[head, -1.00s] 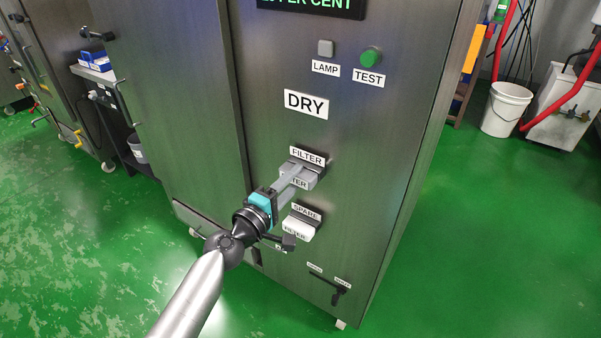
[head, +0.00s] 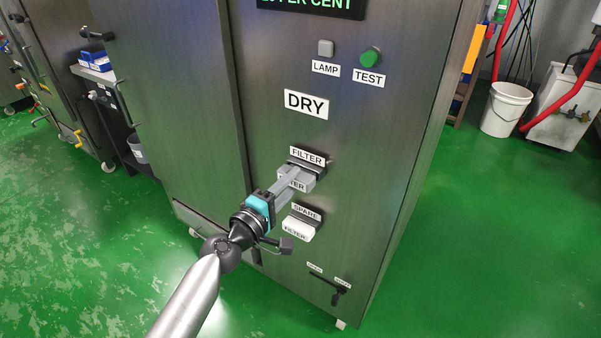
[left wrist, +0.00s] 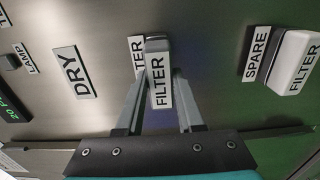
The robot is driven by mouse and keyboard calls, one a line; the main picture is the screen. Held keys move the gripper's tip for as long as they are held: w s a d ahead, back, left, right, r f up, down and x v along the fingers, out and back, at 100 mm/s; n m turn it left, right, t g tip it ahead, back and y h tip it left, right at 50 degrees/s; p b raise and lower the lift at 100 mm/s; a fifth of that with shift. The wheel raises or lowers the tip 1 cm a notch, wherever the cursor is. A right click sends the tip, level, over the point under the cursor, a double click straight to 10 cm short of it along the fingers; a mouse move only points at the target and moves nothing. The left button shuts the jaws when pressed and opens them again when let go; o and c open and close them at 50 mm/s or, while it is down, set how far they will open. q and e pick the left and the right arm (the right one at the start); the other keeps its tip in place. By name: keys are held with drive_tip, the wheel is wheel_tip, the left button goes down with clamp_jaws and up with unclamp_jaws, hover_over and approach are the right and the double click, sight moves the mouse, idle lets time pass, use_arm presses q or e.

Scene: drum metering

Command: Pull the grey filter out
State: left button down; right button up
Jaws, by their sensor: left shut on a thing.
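The grey filter (head: 306,183) sticks out of its dark slot in the metal cabinet, under the upper FILTER label. My left gripper (head: 284,183) is shut on the filter, and its fingers cover part of the filter's label. In the left wrist view the filter's labelled end (left wrist: 158,80) sits between the two fingers. How much of the filter is still inside the slot is hidden. My right gripper is not in view.
A white spare filter (head: 298,230) sits in the slot just below, under the SPARE label, close to my gripper. A small dark lever (head: 339,293) is lower right on the cabinet. The green floor (head: 480,240) is clear to the right.

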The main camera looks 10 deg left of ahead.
use_arm(q)
drive_tip(key=shift+v, duration=1.55)
drive_tip(key=shift+s, duration=0.15)
drive_tip(key=shift+b+v, duration=0.4)
drive_tip(key=shift+v, duration=1.65)
drive_tip(key=shift+r, duration=0.1)
